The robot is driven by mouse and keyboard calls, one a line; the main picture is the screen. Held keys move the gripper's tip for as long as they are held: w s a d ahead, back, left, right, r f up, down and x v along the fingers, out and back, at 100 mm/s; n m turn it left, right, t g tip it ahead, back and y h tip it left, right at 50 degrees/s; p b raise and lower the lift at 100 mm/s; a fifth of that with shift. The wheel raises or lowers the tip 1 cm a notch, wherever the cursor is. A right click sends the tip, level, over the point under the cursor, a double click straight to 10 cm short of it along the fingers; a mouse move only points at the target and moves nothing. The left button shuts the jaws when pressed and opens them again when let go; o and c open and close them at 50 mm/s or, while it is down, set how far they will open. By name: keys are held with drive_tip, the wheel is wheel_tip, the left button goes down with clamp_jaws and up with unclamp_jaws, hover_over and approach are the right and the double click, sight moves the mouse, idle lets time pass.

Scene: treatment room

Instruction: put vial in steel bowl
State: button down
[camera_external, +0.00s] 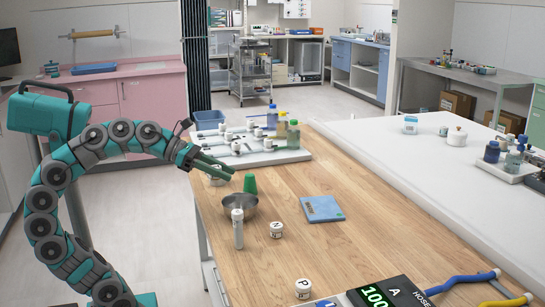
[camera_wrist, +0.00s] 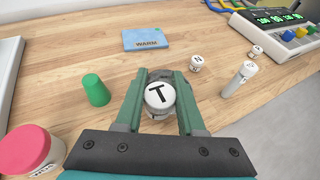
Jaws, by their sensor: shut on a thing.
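My gripper (camera_wrist: 160,92) is shut on a vial (camera_wrist: 158,96) with a round white cap marked T. In the external view my gripper (camera_external: 222,168) is above the table near its left edge; the held vial cannot be told clearly there. The steel bowl (camera_external: 240,206) stands on the table in front of and a little right of the gripper, below its level.
A green cup (camera_external: 250,184) stands behind the bowl, and a tall white capped tube (camera_external: 238,230) stands in front of it. A red-lidded jar (camera_wrist: 28,150) is at left in the wrist view. A blue WARM pack (camera_external: 322,209) and a white jar (camera_external: 276,230) lie to the right.

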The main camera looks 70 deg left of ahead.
drive_tip(key=w+f, duration=0.1)
drive_tip(key=w, duration=0.1)
drive_tip(key=w+d+f+b, duration=0.1)
drive_tip(key=w, duration=0.2)
drive_tip(key=w+f+b, duration=0.1)
drive_tip(key=w+f, duration=0.1)
drive_tip(key=w, duration=0.1)
drive_tip(key=shift+w+d, duration=0.1)
drive_tip(key=shift+d, duration=0.2)
drive_tip(key=shift+f, duration=0.1)
drive_tip(key=shift+f+p, duration=0.35)
drive_tip(key=shift+f, duration=0.05)
drive_tip(key=c, duration=0.5)
unclamp_jaws()
drive_tip(key=shift+f, duration=0.15)
drive_tip(key=shift+r, duration=0.2)
